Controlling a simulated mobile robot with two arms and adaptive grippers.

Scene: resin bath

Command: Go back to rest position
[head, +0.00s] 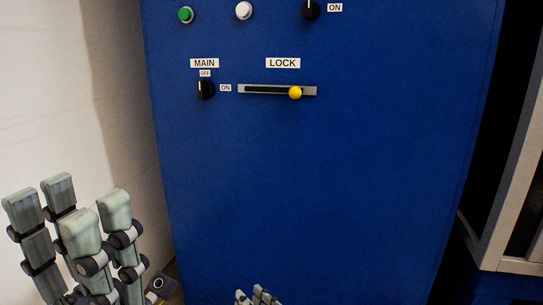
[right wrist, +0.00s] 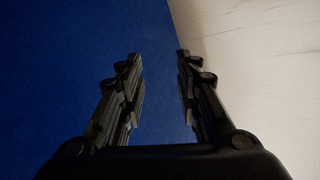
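My left gripper (head: 69,212) stands at the lower left of the head view, fingers pointing up. Its fingers are apart with nothing between them. Only the fingertips of my right gripper (head: 258,296) show, at the bottom edge of the head view. In the right wrist view my right gripper (right wrist: 157,60) has its two dark fingers spread, with an empty gap between them. Both grippers are clear of the controls on the blue cabinet (head: 320,190).
The cabinet carries a green button (head: 186,14), a white button (head: 244,10), a black knob (head: 311,10), a MAIN switch (head: 206,90) and a LOCK slider with a yellow knob (head: 295,93) towards its right end. A pale wall (head: 110,110) stands at left, a light frame (head: 510,190) at right.

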